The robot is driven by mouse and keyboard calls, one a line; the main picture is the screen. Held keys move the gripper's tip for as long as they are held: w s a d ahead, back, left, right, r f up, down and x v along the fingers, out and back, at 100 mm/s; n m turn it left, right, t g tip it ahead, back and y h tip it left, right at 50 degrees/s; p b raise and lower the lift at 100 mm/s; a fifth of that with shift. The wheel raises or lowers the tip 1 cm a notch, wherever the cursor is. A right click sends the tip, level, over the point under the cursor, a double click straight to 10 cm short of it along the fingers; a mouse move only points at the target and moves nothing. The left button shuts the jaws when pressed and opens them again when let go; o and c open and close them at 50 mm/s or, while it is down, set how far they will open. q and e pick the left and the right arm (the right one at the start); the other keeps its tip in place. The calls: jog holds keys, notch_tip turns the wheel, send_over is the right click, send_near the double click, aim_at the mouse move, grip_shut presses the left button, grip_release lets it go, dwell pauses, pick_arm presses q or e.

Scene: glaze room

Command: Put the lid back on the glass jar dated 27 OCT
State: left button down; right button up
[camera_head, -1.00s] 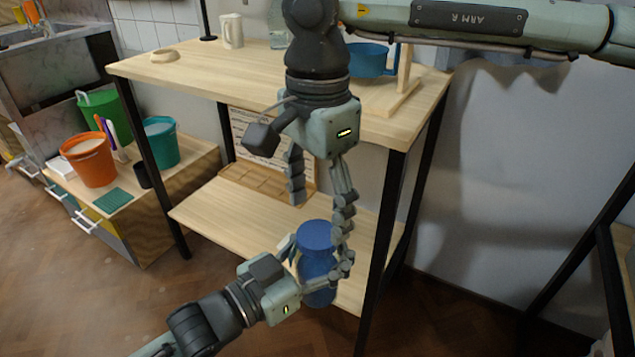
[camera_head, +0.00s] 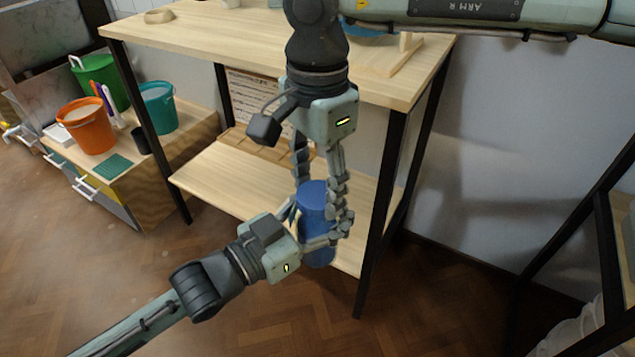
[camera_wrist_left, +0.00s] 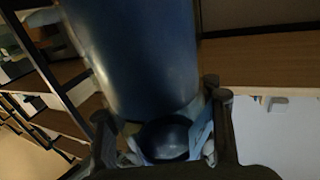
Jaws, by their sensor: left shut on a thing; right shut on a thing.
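The blue jar (camera_head: 318,256) stands upright in front of the shelf unit, held in the air. Its blue lid (camera_head: 313,192) is at the top, and I cannot tell how firmly it is seated. My left gripper (camera_head: 314,228) comes in from the left and is shut on the jar below the lid. My right gripper (camera_head: 319,196) points down from above, shut on the lid with a finger on either side. In the left wrist view the blue jar (camera_wrist_left: 145,60) fills the middle between the left fingers. No date can be read on the jar.
The wooden shelf unit (camera_head: 225,55) stands behind, with a lower shelf (camera_head: 225,180) and black legs. On the left, a low cabinet (camera_head: 185,150) carries an orange bucket (camera_head: 88,128), a green bucket (camera_head: 105,72) and a teal bucket (camera_head: 158,108). The floor in front is clear.

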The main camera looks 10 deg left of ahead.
jog(key=shift+c, duration=0.9)
jog(key=m, duration=1.1)
jog(key=o, duration=1.3)
jog(key=shift+r, duration=0.1)
notch_tip(320, 180, up, 4)
jog(key=shift+r, duration=0.15)
jog(key=shift+c, duration=0.4)
